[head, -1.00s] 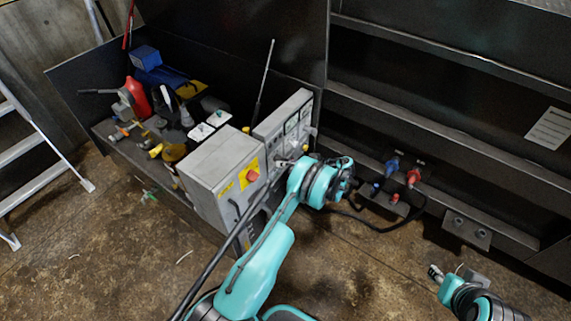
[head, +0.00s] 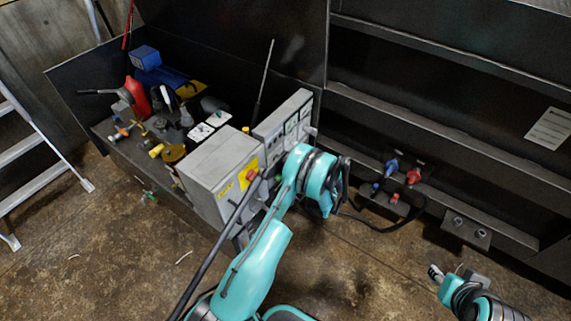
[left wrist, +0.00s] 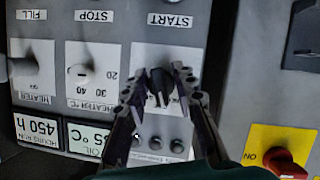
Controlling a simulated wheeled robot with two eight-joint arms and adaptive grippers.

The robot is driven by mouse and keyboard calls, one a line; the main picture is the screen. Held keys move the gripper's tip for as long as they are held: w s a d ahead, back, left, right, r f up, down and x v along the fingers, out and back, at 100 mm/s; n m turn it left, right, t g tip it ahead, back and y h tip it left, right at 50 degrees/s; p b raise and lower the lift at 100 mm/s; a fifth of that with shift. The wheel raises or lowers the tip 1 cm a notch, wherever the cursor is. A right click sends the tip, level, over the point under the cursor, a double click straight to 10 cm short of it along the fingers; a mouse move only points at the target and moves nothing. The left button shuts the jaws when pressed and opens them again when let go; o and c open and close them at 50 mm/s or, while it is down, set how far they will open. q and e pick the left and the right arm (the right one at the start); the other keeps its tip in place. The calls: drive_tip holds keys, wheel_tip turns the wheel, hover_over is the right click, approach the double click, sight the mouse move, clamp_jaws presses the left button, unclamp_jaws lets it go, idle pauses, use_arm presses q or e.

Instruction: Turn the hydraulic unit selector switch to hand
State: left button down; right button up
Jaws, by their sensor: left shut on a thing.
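The grey control panel (head: 287,120) stands upright beside the grey cabinet and is partly hidden by my left arm in the head view. In the left wrist view the panel (left wrist: 98,20) appears upside down. A black selector switch (left wrist: 161,84) sits on a white plate below the START label. My left gripper (left wrist: 159,88) has its two fingers on either side of this switch and is shut on it. The plate's lettering is mostly hidden or unreadable. In the head view the left fingers are hidden by my wrist. My right gripper (head: 436,273) is low at the right, away from the panel.
The heater switch (left wrist: 30,68) and heater temperature knob (left wrist: 80,74) are on the same panel. The grey cabinet (head: 215,170) carries a red knob on yellow (left wrist: 283,158). Red and blue sockets (head: 412,176) and a black cable are right of my left wrist. Floor is clear in front.

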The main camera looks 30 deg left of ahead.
use_arm(q)
drive_tip(key=n+t, duration=0.2)
drive_tip(key=n, duration=0.1)
drive_tip(key=shift+n+y, duration=0.3)
drive_tip(key=shift+t, duration=0.3)
idle(0.3)
drive_tip(key=c, duration=1.6)
unclamp_jaws()
drive_tip(key=shift+d, duration=0.15)
drive_tip(key=v, duration=0.7)
drive_tip(key=shift+d+r, duration=0.1)
drive_tip(key=shift+r, duration=0.05)
